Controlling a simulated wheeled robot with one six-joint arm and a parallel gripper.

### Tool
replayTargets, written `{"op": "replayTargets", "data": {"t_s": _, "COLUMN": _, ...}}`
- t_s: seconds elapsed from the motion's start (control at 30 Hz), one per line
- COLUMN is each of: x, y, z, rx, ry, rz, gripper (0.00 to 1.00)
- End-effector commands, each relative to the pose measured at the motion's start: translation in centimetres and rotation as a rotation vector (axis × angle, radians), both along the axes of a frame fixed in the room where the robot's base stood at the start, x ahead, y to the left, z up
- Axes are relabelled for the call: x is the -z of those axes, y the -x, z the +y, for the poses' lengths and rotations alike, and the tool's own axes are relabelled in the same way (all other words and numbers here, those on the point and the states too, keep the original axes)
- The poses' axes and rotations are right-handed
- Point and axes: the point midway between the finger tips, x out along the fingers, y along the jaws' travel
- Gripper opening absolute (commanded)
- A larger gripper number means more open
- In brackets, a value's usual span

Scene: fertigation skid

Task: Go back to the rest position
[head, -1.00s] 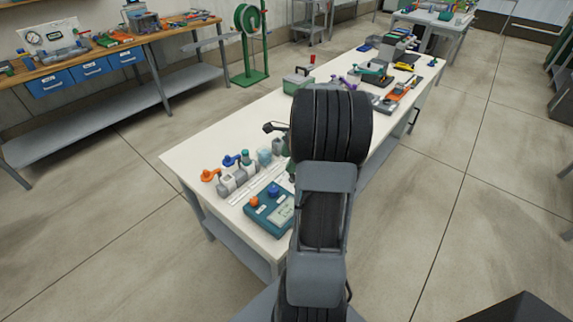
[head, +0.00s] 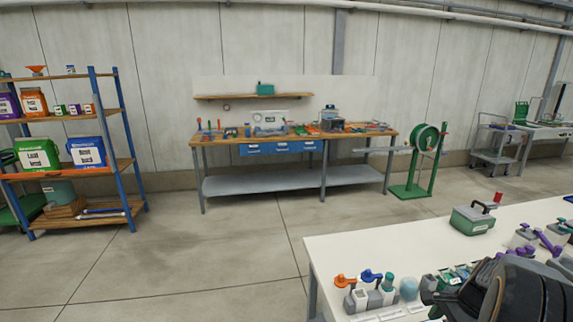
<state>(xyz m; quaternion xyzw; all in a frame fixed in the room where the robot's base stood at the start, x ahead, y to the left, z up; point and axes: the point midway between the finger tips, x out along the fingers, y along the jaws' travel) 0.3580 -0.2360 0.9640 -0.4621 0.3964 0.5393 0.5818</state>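My arm shows at the bottom right of the head view as dark, ribbed links over the white-topped table (head: 345,246). My gripper cannot be made out in this view, so its fingers and anything in them are hidden. On the near left corner of the table stands a grey valve block (head: 369,297) with an orange handle (head: 344,281) and a blue handle (head: 371,276). A green box with a dark handle (head: 473,219) stands farther back on the table.
A wooden workbench (head: 290,137) with blue drawers stands against the back wall. A shelf rack (head: 104,150) with bins is at the left. A green hose reel (head: 424,140) and a grey cart (head: 496,140) stand at the right. The concrete floor (head: 210,255) between is clear.

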Motion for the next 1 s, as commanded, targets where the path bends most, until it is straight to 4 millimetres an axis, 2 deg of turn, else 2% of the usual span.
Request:
{"op": "replayTargets", "data": {"t_s": 0.1, "x": -1.6, "y": 0.8, "z": 4.4, "rx": -0.358, "ry": 0.118, "rz": -0.05, "gripper": 0.64}}
{"op": "replayTargets", "data": {"t_s": 0.3, "x": -4.2, "y": 2.4, "z": 12.0, "rx": -0.93, "ry": 0.309, "rz": -0.141, "gripper": 0.64}}
{"op": "replayTargets", "data": {"t_s": 0.4, "x": -5.2, "y": 3.5, "z": 15.5, "rx": -1.153, "ry": 0.392, "rz": -0.19, "gripper": 0.64}}
{"op": "replayTargets", "data": {"t_s": 0.5, "x": -6.1, "y": 4.5, "z": 18.3, "rx": -1.298, "ry": 0.459, "rz": -0.243, "gripper": 0.64}}
{"op": "replayTargets", "data": {"t_s": 0.73, "x": -8.2, "y": 5.5, "z": 22.5, "rx": -1.449, "ry": 0.537, "rz": -0.36, "gripper": 0.64}}
{"op": "replayTargets", "data": {"t_s": 1.0, "x": -8.7, "y": 5.5, "z": 23.7, "rx": -1.488, "ry": 0.545, "rz": -0.39, "gripper": 0.64}}
